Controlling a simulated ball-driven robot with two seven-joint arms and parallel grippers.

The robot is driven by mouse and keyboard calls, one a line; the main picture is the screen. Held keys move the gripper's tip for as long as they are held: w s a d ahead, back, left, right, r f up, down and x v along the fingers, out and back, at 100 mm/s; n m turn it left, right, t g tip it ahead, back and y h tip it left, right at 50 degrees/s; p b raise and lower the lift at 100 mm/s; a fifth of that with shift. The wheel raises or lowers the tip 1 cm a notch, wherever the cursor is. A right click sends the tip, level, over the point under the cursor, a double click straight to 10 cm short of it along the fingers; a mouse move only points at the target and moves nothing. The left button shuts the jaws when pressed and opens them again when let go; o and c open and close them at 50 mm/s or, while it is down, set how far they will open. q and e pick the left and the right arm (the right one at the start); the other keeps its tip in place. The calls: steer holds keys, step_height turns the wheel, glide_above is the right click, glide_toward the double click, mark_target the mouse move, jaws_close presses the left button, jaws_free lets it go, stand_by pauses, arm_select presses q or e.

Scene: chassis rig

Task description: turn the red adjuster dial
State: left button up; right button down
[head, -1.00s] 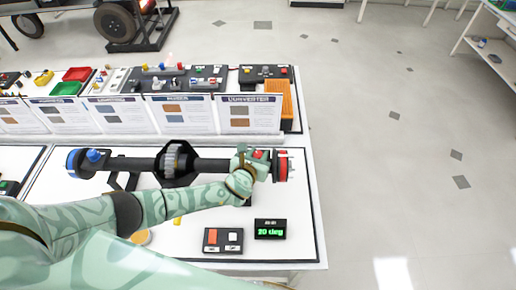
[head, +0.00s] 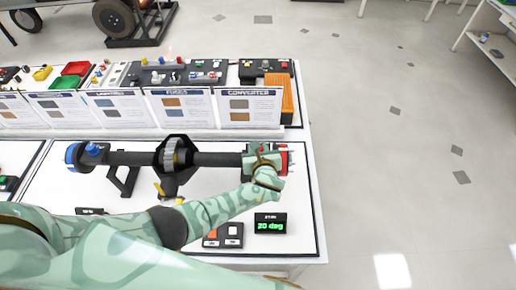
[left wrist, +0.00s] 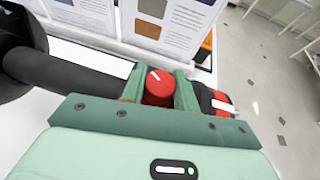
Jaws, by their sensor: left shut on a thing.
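The red adjuster dial (left wrist: 160,86) shows in the left wrist view, with a white mark on its top. It sits between the two green fingers of my left gripper (left wrist: 160,92), which is shut on it. In the head view my left gripper (head: 262,160) is at the right end of the dark axle (head: 220,159) and mostly hides the dial. A red hub (head: 284,160) with studs sits just right of the gripper. A small display (head: 270,223) in front reads what looks like 30 deg. My right gripper is not in view.
A control box (head: 223,236) with an orange switch and a white button stands left of the display. A row of information cards (head: 180,109) stands behind the axle. The floor right of the table is clear.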

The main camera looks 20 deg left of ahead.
arm_select(q)
steer(key=shift+r, duration=0.1)
steer(key=o, duration=1)
steer(key=p+v, duration=0.2)
steer(key=v, duration=1.4)
steer(key=shift+d+p, duration=0.1)
steer(key=shift+p, duration=0.3)
